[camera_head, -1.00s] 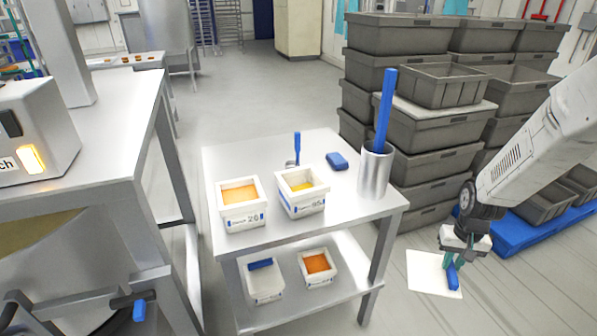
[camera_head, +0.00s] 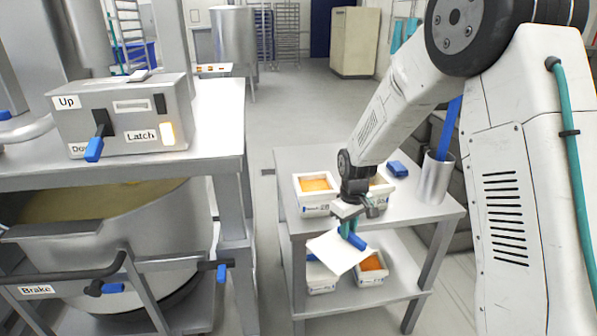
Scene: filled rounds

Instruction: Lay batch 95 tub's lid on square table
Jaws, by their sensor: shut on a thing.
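My gripper (camera_head: 352,226) is shut on the blue handle (camera_head: 354,241) of a flat white lid (camera_head: 330,253). The lid hangs tilted in the picture, in front of the near edge of a small two-level steel table (camera_head: 435,207), seemingly the square table. It covers part of the lower shelf from view. The batch 95 tub (camera_head: 384,186) stands on the tabletop, mostly hidden behind my gripper and arm. The batch 26 tub (camera_head: 312,200), open with orange contents, stands left of it.
A steel cylinder (camera_head: 437,180) with a blue-handled tool and a blue block (camera_head: 397,168) stand on the tabletop's right. The lower shelf holds an orange-filled tub (camera_head: 371,270) and another tub (camera_head: 321,284). A larger steel bench with a control box (camera_head: 120,118) stands left.

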